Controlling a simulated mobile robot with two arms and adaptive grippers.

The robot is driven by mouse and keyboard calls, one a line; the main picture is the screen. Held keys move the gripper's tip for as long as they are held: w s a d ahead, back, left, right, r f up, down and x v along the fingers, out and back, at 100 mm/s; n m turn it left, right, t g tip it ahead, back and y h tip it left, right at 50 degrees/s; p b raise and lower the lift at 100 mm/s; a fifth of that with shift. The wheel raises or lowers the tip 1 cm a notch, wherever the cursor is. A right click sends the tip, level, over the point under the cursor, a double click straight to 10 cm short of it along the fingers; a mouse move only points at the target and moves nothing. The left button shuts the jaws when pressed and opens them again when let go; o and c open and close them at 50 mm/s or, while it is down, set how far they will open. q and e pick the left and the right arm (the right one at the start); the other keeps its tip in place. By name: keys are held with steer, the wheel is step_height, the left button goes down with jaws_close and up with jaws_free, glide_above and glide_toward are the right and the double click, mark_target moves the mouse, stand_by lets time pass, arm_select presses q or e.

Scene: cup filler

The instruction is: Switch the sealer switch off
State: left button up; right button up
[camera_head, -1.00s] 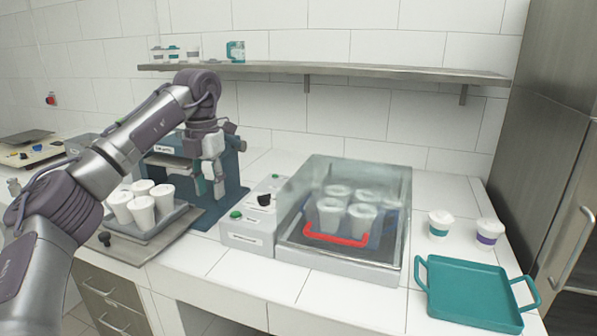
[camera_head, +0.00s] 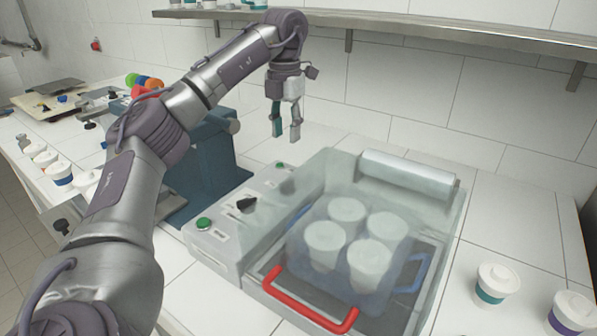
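The sealer (camera_head: 350,163) has a clear cover with a film roll (camera_head: 408,172) and several white cups (camera_head: 325,243) under it. A red handle (camera_head: 309,300) crosses its front. Its grey control box (camera_head: 225,232) carries a black rotary switch (camera_head: 246,203), a green button (camera_head: 203,223) at the front and another green button (camera_head: 280,165) farther back. My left gripper (camera_head: 286,136) is open and empty, pointing down. It is in the air beyond the control box, above and right of the black switch in the picture, not touching it. My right gripper is not in view.
A blue machine (camera_head: 203,160) stands left of the control box, partly behind my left arm. Lidded cups (camera_head: 58,174) stand at the left. Two lidded cups (camera_head: 493,284) stand on the right. A wall shelf (camera_head: 420,31) runs along the back.

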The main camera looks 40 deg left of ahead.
arm_select(q)
steer(key=f, duration=1.3)
steer(key=shift+s+f, duration=0.2)
steer(key=shift+f, duration=0.05)
jaws_close()
